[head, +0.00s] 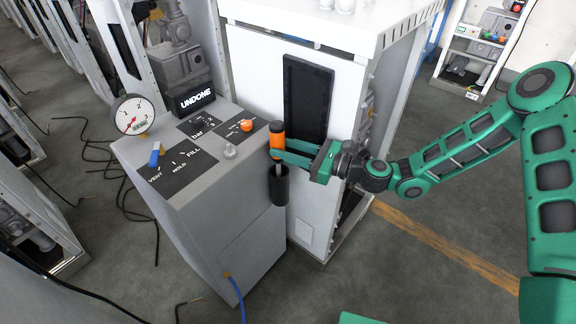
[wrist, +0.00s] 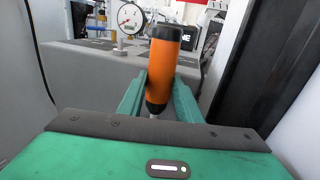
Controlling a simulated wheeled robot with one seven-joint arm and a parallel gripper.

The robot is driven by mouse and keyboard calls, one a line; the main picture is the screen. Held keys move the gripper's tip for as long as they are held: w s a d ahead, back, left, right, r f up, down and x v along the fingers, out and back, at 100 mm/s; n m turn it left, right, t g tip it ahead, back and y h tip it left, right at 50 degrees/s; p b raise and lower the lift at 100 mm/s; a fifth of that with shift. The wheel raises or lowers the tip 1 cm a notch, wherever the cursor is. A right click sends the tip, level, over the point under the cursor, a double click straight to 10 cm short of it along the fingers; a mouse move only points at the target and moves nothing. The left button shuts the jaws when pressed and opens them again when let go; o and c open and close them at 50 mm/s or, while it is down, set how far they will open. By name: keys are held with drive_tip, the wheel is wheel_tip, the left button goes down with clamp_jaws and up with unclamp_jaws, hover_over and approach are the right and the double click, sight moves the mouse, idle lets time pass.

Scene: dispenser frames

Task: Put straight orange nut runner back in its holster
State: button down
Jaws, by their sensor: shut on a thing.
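The straight orange nut runner (head: 277,141) has an orange body with dark ends and stands upright. My gripper (head: 279,152) is shut on its body from the right. In the wrist view the nut runner (wrist: 165,72) is upright between the two green fingers (wrist: 160,97). The black cylindrical holster (head: 278,187) is on the side of the grey cabinet, directly below the nut runner. The tool's thin lower shaft shows at the holster's mouth. I cannot tell how deep the shaft reaches.
The grey control cabinet (head: 215,190) carries a gauge (head: 133,115), a blue lever (head: 155,155), an orange knob (head: 246,125) and an "UNDONE" display (head: 194,98). A white cabinet with a black panel (head: 307,95) stands close behind my gripper. Open floor lies to the right.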

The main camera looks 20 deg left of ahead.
wheel_tip(320, 180, down, 7)
idle(0.5)
drive_tip(key=c, duration=1.3)
unclamp_jaws()
drive_tip(key=d, duration=0.4)
drive_tip(key=s+d, duration=0.1)
drive_tip(key=d, duration=0.7)
drive_tip(key=shift+s+r, duration=0.1)
drive_tip(key=shift+s, duration=0.2)
